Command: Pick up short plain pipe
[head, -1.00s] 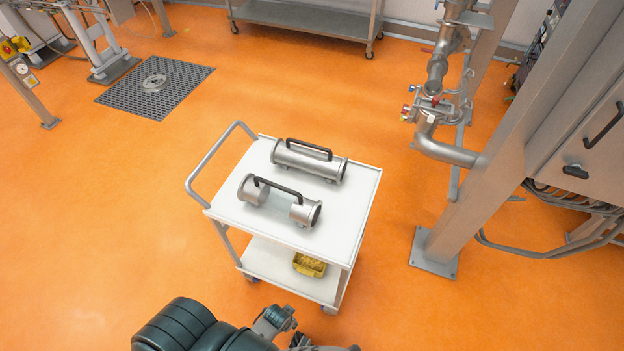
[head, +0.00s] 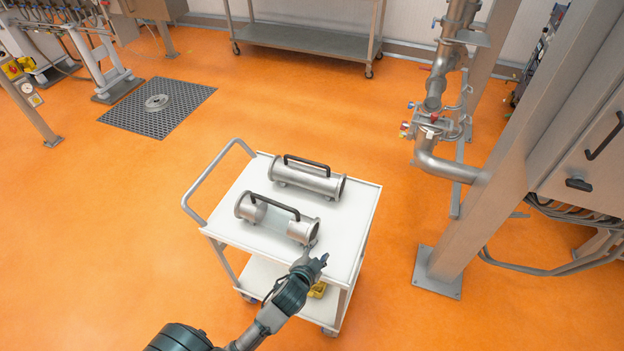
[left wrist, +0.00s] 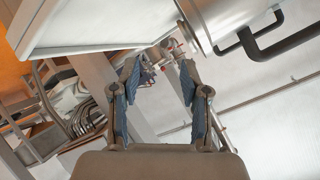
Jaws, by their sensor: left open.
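Two short pipes with black handles lie on the white cart top. The plain all-metal pipe (head: 308,179) is at the back. The other pipe (head: 300,230), in front, has a clear middle section between metal ends. My left gripper (head: 314,262) is open and empty at the cart's front edge, close to the right end of the front pipe and apart from the plain pipe. In the left wrist view the open fingers (left wrist: 160,76) frame no pipe. A metal pipe end (left wrist: 222,20) with a black handle shows at upper right there; I cannot tell which pipe. My right gripper is not in view.
The white cart (head: 345,225) has a push handle (head: 212,178) at its left and a yellow item (head: 318,289) on its lower shelf. A steel post (head: 480,180) and fixed piping (head: 445,168) stand to the right.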

